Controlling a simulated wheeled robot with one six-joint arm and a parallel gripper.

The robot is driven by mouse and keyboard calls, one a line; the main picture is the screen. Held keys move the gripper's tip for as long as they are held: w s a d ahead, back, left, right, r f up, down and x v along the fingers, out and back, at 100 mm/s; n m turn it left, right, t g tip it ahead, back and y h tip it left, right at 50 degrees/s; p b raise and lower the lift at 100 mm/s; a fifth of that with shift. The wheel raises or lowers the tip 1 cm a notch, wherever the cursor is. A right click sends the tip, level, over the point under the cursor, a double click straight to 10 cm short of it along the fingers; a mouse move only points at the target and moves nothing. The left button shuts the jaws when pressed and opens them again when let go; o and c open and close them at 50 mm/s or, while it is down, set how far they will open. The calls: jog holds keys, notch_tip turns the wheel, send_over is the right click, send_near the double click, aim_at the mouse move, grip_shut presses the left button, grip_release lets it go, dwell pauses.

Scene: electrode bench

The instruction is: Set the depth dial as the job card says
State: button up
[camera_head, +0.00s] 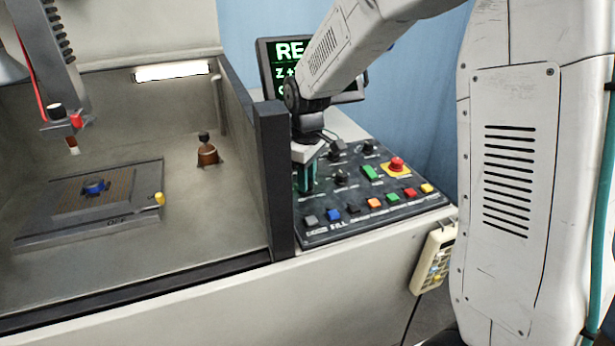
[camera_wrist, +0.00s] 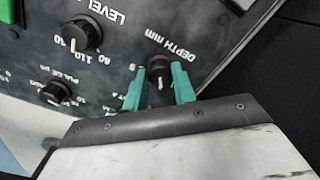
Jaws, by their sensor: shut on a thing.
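The depth dial (camera_wrist: 158,65) is a black knob with a pale pointer line, under the label "DEPTH mm" in the wrist view. My gripper (camera_wrist: 160,84) has its two teal fingers on either side of this knob, shut on it. Part of the dial's scale is hidden by the fingers. In the head view my gripper (camera_head: 306,180) reaches down to the left part of the sloped control panel (camera_head: 335,232), and the dial is hidden there. I cannot make out a job card in either view.
Beside the depth dial are a level dial (camera_wrist: 82,33) and a pulse dial (camera_wrist: 55,93). A red stop button (camera_head: 397,164) and coloured buttons sit on the panel. A screen (camera_head: 275,65) is partly hidden behind my arm. A dark post (camera_head: 273,180) stands close left of my gripper.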

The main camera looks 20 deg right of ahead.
jog(key=m, duration=0.6)
jog(key=shift+m, duration=0.3)
jog(key=m, duration=0.6)
dwell(0.4)
jog(key=o, duration=1)
jog(key=shift+r, duration=0.1)
notch_tip(320, 180, up, 8)
jog(key=shift+f, duration=0.15)
